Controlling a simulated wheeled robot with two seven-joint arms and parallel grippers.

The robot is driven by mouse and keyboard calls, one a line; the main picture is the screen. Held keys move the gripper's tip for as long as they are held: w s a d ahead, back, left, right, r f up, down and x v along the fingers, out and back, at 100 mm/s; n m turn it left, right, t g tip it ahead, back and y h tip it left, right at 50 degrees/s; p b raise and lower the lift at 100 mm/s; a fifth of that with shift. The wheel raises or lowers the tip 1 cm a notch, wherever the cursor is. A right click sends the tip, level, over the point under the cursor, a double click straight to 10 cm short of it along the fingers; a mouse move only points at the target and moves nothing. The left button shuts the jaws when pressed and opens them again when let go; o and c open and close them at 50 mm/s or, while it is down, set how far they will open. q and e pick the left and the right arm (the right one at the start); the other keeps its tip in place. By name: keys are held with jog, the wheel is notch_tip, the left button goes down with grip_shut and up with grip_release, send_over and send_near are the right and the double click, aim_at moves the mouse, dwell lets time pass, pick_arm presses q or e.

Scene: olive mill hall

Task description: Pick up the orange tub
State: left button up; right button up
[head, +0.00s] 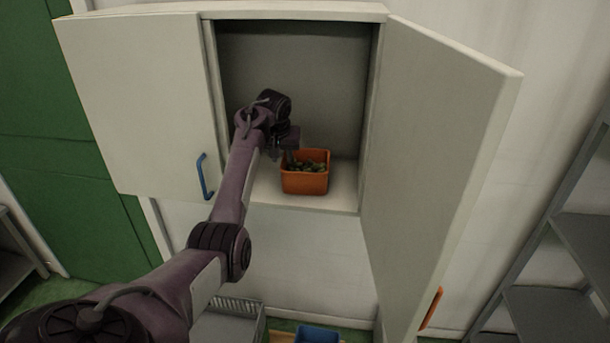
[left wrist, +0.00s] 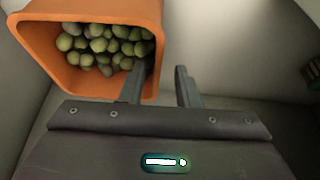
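The orange tub (head: 305,183) stands upright on the floor of the open wall cabinet (head: 295,50) and holds several green olives. In the left wrist view the tub (left wrist: 75,10) fills the upper left. My left gripper (head: 289,158) is at the tub's back left in the head view. In the left wrist view its fingers (left wrist: 160,85) are apart, one over the tub's inside and one beyond its right wall. The rim wall lies between them, and I cannot tell whether either finger touches it. My right gripper is not in view.
The cabinet's left door (head: 140,100) with a blue handle and right door (head: 440,150) with an orange handle flank the opening. Below are a grey crate (head: 228,325) and a blue bin (head: 317,335). Grey shelving (head: 545,310) stands at right.

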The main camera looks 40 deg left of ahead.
aim_at(285, 159)
pick_arm(q)
jog(key=x, duration=0.2)
jog(key=shift+w+f, duration=0.3)
jog(key=shift+w, duration=0.1)
jog(key=shift+w+f, duration=0.15)
jog(key=shift+s, duration=0.25)
jog(key=shift+w, duration=0.1)
jog(key=shift+c, duration=0.6)
jog(key=c, duration=0.5)
grip_shut()
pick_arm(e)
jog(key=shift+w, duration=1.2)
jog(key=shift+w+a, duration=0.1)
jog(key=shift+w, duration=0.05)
